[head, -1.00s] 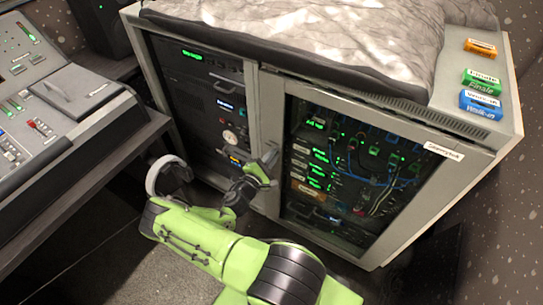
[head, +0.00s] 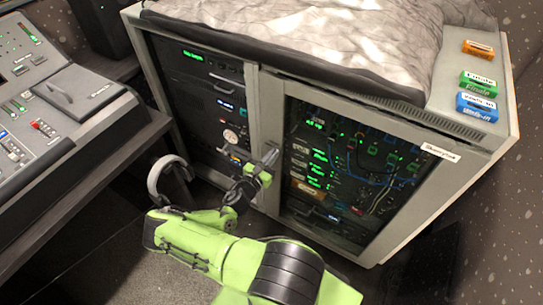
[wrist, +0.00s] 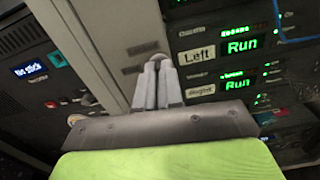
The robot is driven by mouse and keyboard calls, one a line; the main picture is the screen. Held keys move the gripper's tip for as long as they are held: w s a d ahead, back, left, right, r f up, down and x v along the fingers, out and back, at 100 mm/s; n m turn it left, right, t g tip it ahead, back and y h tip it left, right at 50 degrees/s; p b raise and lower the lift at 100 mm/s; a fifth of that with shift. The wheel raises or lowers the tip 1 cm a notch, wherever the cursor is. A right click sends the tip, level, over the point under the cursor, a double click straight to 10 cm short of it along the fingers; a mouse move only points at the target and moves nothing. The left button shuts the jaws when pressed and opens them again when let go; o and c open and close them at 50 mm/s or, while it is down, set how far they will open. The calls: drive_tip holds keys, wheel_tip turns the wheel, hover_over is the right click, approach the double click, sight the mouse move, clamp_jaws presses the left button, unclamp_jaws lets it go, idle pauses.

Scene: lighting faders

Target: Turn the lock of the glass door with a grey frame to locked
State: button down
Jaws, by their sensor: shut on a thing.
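The glass door with a grey frame (head: 400,150) is the right-hand door of the rack cabinet and stands closed. Its lock (wrist: 147,49) sits on the frame's left upright, and only a rounded light edge of it shows past my fingers in the wrist view. My gripper (wrist: 157,83) is shut on the lock, its two fingers close together. In the head view my gripper (head: 270,157) reaches the left upright of that door. My fingers hide most of the lock, so its turned position cannot be told.
A second dark door (head: 195,90) is left of the glass door. A grey cloth (head: 320,30) and orange (head: 479,48), green (head: 477,84) and blue (head: 477,106) labelled boxes lie on top. A mixing desk (head: 60,110) and headphones (head: 160,178) are at left.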

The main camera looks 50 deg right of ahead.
drive_tip(key=shift+n, duration=0.6)
drive_tip(key=c, duration=1.3)
unclamp_jaws()
drive_tip(key=a+p, duration=0.1)
drive_tip(key=a, duration=0.4)
drive_tip(key=s+a+p, duration=0.1)
drive_tip(key=a, duration=0.9)
drive_tip(key=shift+s+a+p, duration=0.2)
drive_tip(key=shift+a+p, duration=0.15)
drive_tip(key=shift+p, duration=0.05)
